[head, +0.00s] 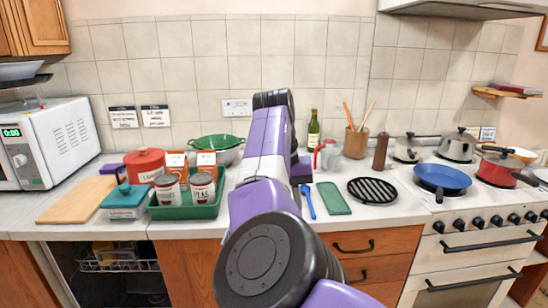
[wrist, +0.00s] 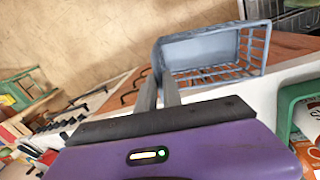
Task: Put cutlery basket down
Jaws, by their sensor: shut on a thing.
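The cutlery basket (wrist: 172,53) is a blue-grey, open-topped box with slatted sides, seen in the wrist view. My gripper (wrist: 160,82) is shut on the basket's near left edge, and the basket extends to the right beyond the fingertips. It appears tilted in that view, with tan floor and wooden cabinet fronts behind it. I cannot tell its height above them. In the head view my purple arm reaches over the worktop and hides what is behind it; neither the gripper nor the basket can be made out there.
On the worktop (head: 86,233), a green tray (head: 186,211) with jars stands left of my arm. A blue spoon (head: 308,201), green mat (head: 333,198) and black trivet (head: 372,191) lie to its right. A rack (head: 118,266) shows in the dark opening below left.

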